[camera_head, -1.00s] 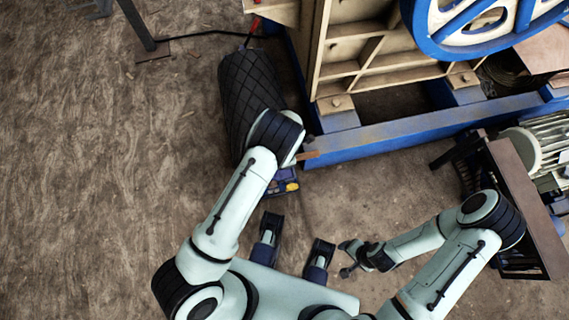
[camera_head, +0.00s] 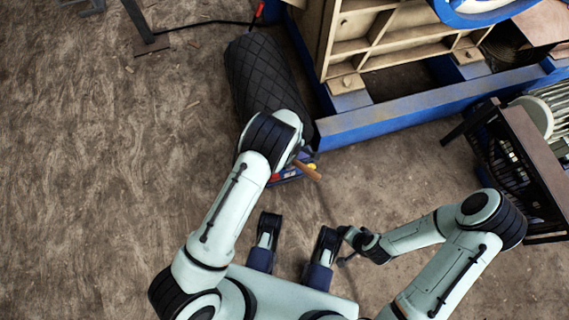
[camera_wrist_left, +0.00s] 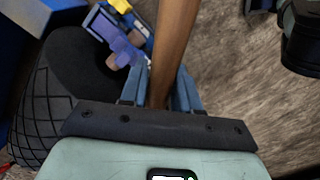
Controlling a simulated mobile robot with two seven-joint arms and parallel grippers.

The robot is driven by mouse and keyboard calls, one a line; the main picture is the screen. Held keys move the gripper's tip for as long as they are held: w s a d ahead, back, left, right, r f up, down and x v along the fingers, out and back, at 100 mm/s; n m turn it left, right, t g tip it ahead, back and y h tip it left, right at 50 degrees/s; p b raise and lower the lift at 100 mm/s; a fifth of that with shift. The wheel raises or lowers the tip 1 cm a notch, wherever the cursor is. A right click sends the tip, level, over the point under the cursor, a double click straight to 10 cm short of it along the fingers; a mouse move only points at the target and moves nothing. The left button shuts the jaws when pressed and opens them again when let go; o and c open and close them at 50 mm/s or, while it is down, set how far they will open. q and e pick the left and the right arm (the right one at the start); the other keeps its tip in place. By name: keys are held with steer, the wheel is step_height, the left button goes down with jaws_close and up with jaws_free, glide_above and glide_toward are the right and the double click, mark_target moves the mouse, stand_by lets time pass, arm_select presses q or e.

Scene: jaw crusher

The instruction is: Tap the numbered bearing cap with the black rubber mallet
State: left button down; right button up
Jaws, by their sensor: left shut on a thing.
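My left gripper's fingers are hidden under the wrist in the head view. My right gripper (camera_head: 348,246) is low near my base, its small fingers apart and nothing visible between them. I cannot make out a numbered bearing cap on the crusher (camera_head: 370,45).
A black quilted roller (camera_head: 262,75) lies just beyond my left wrist. The crusher's blue base beam (camera_head: 400,122) crosses ahead. A dark rack (camera_head: 535,165) stands at right. The floor at left is mostly clear.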

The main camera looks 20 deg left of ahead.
arm_select(q)
steer(key=r+m, duration=0.1)
steer(key=m, duration=0.1)
steer(key=w+d+r+m, duration=0.1)
steer(key=r+m, duration=0.1)
steer(key=m, duration=0.1)
steer(key=r+m+p, duration=0.1)
steer(key=m, duration=0.1)
steer(key=shift+w+d+r, duration=0.2)
steer(key=shift+w+d, duration=0.05)
steer(key=shift+w, duration=0.05)
arm_select(e)
steer(key=shift+s+a+r, duration=0.15)
steer(key=shift+a+r, duration=0.05)
steer(key=shift+r, duration=0.35)
steer(key=shift+s+a+r, duration=0.15)
steer(key=shift+r, duration=0.35)
